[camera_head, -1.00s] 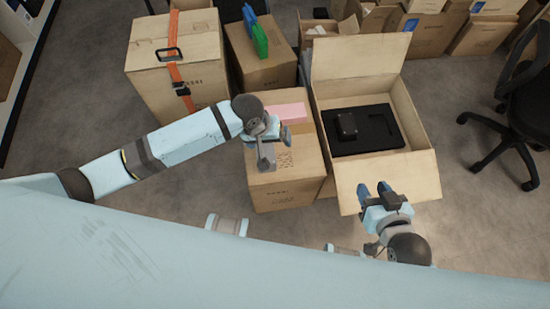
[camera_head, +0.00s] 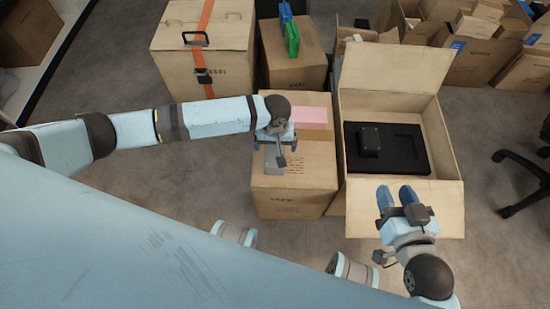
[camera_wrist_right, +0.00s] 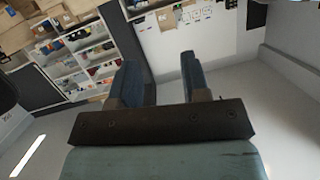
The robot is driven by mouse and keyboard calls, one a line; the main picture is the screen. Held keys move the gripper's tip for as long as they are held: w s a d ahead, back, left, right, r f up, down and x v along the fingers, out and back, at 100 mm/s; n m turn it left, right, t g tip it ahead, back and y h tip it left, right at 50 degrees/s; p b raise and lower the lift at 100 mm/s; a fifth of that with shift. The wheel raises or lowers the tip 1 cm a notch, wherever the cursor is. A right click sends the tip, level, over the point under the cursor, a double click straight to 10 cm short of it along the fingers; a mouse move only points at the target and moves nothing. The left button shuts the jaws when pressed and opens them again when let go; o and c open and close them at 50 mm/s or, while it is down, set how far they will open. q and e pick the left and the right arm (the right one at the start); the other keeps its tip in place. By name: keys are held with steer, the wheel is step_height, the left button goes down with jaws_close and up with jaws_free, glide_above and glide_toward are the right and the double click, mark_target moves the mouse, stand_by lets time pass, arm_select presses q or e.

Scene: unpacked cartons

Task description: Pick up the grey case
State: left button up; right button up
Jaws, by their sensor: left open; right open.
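A small dark grey case-like block (camera_head: 369,141) sits on black foam (camera_head: 408,150) inside the open carton (camera_head: 440,140) at right in the head view. A flat grey piece (camera_head: 274,158) shows on or above the closed carton, just below my left gripper; I cannot tell whether it is a separate thing. My left gripper (camera_head: 275,142) is open above that closed carton (camera_head: 295,204). My right gripper (camera_head: 397,192) is open over the open carton's front flap, short of the foam. In the right wrist view my right gripper (camera_wrist_right: 162,78) has nothing between its fingers.
A pink sheet or block (camera_head: 311,117) lies on the closed carton. Behind stand a carton with an orange strap (camera_head: 203,50) and a carton with blue and green items (camera_head: 292,38). More cartons (camera_head: 470,60) fill the back right. A chair (camera_head: 520,180) stands at right.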

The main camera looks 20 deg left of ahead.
mark_target(275, 152)
arm_select(q)
steer(key=shift+f+b, duration=0.35)
steer(key=shift+f, duration=0.35)
step_height(275, 152, down, 4)
steer(key=shift+a+r+b, duration=0.1)
steer(key=shift+r+b, duration=0.1)
steer(key=shift+b, duration=0.75)
steer(key=shift+w+f, duration=0.1)
steer(key=shift+f, duration=0.2)
steer(key=c, duration=1.1)
arm_select(e)
steer(key=r+t, duration=0.1)
steer(key=a+r+y, duration=0.1)
steer(key=r, duration=0.1)
steer(key=w+a+r+t+y, duration=0.1)
steer(key=r, duration=0.1)
steer(key=shift+r+t, duration=0.1)
steer(key=shift+t, duration=0.2)
